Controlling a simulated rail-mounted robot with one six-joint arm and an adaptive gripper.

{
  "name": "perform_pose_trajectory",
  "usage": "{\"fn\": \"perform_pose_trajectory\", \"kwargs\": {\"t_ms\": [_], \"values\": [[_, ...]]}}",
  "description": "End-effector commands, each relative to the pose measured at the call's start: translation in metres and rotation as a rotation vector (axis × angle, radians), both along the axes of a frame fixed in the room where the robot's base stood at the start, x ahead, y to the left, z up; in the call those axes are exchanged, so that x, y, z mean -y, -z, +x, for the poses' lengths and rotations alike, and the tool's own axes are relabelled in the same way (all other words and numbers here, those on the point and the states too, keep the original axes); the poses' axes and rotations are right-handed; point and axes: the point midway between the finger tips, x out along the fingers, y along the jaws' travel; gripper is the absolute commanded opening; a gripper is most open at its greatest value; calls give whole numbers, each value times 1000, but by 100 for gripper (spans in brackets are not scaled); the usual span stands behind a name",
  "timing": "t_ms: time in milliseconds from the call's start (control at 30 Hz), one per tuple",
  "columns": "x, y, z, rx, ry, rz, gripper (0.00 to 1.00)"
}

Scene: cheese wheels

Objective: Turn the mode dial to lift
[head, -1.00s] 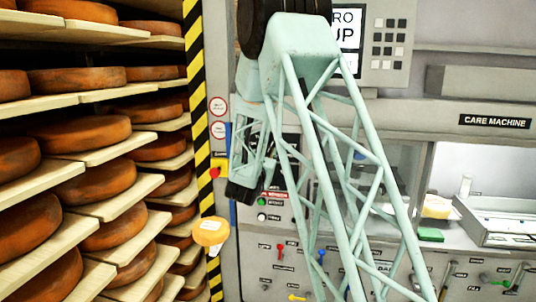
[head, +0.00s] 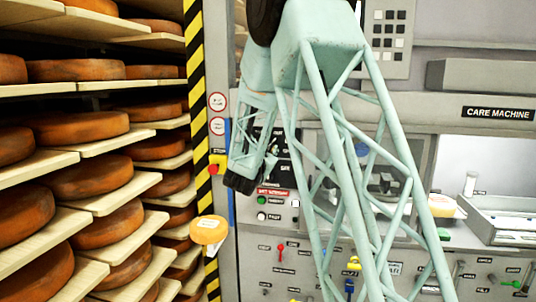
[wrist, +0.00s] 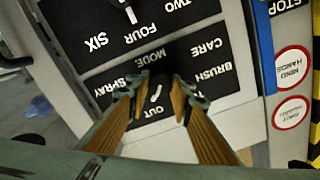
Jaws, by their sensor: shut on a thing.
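The mode dial (wrist: 156,92), a dark knob with a white pointer mark, sits on a black plate in the wrist view, where the lettering appears upside down. MODE, SPRAY, BRUSH, CARE and OUT can be read around it; I see no readable LIFT label. My gripper (wrist: 158,98) has one finger on each side of the dial and is shut on it. The pointer slants towards the OUT side, but its exact setting is unclear.
A second dial (wrist: 131,15) with FOUR, SIX and TWO labels is close by. A red stop button (head: 214,169) and round warning signs (head: 218,101) lie left of the panel. Shelves of cheese wheels (head: 84,127) fill the left.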

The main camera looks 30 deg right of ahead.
Motion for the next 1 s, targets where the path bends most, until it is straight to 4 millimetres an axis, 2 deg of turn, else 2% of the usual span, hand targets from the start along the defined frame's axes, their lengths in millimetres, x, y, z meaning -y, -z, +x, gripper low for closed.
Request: {"fn": "perform_pose_trajectory", "kwargs": {"t_ms": [1000], "values": [[0,3,0,235,0,291,10]]}}
